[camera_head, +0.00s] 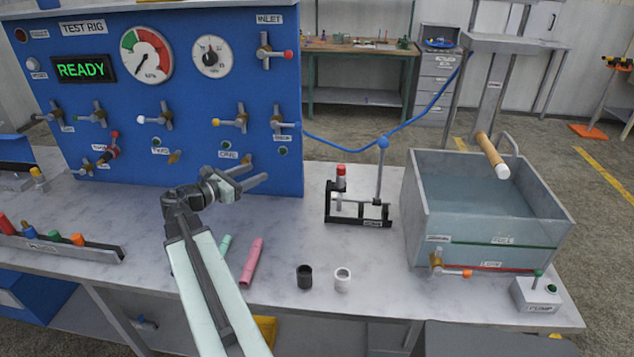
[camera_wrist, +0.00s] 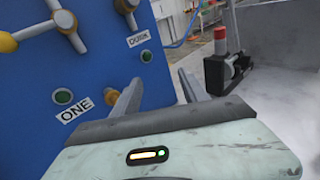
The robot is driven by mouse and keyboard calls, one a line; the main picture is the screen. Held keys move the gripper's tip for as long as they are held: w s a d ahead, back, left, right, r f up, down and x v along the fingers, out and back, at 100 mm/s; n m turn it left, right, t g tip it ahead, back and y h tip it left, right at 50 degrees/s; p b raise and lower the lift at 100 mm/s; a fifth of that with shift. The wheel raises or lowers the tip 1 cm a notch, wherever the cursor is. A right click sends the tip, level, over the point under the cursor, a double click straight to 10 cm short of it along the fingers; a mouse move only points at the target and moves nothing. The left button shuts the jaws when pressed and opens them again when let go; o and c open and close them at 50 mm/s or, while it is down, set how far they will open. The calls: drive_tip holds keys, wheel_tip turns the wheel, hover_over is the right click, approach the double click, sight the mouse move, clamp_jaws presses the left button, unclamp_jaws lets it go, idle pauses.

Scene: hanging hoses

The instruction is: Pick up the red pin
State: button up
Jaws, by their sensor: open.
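The red pin (camera_head: 341,173) has a red cap and a pale grey shaft. It stands upright in a black holder (camera_head: 374,223) on the bench, right of the blue panel. In the wrist view, the red cap and grey upper shaft of the pin (camera_wrist: 220,42) show at the upper right, beyond my right finger, with the black holder (camera_wrist: 216,76) below. My gripper (camera_head: 258,169) is open and empty, in front of the blue panel and to the left of the pin, apart from it. Its spread fingers also show in the wrist view (camera_wrist: 159,78).
A blue-knobbed rod (camera_head: 380,165) rises beside the pin. A water tank (camera_head: 485,250) stands to the right. A black cup (camera_head: 304,277), a white cup (camera_head: 342,279) and a pink tube (camera_head: 252,262) are near the front edge. The blue panel (camera_head: 200,130) has protruding valves.

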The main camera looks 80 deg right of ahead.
sight(341, 175)
drive_tip(key=s+d+m+g, duration=0.1)
drive_tip(key=s+d, duration=0.1)
drive_tip(key=s, duration=0.5)
drive_tip(key=s+d+m+g+y+b, duration=0.1)
drive_tip(key=s+d+g, duration=0.1)
drive_tip(key=s, duration=0.5)
drive_tip(key=s+d+m+g+y+b, duration=0.1)
drive_tip(key=s+d+g, duration=0.1)
drive_tip(key=s, duration=0.5)
drive_tip(key=shift+s+d+f, duration=0.3)
drive_tip(key=shift+d+f, duration=0.05)
drive_tip(key=x, duration=0.7)
drive_tip(key=shift+s+d, duration=0.25)
drive_tip(key=shift+s, duration=0.05)
drive_tip(key=shift+a+f, duration=0.1)
drive_tip(key=shift+f, duration=0.05)
clamp_jaws()
